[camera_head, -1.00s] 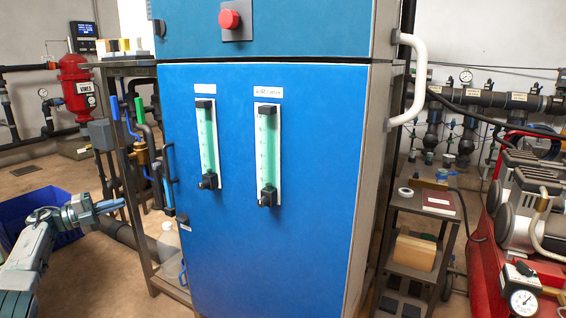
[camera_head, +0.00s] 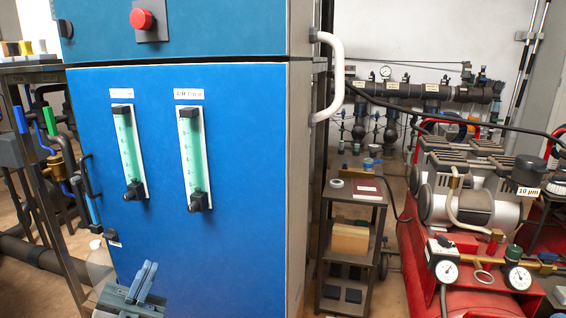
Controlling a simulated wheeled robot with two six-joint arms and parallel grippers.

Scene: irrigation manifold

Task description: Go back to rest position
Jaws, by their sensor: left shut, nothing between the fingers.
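My left gripper (camera_head: 143,281) shows at the lower left in the head view, in front of the lower part of the blue cabinet (camera_head: 240,250). Its two fingers lie together with nothing between them. Most of my left arm is below the frame. My right gripper is not in view.
The cabinet fills the left and middle, with two green flow tubes (camera_head: 194,160), a red button (camera_head: 141,19) and a white handle (camera_head: 334,78). A small shelf cart (camera_head: 351,197) stands right of it. A red compressor unit (camera_head: 400,225) with gauges fills the right.

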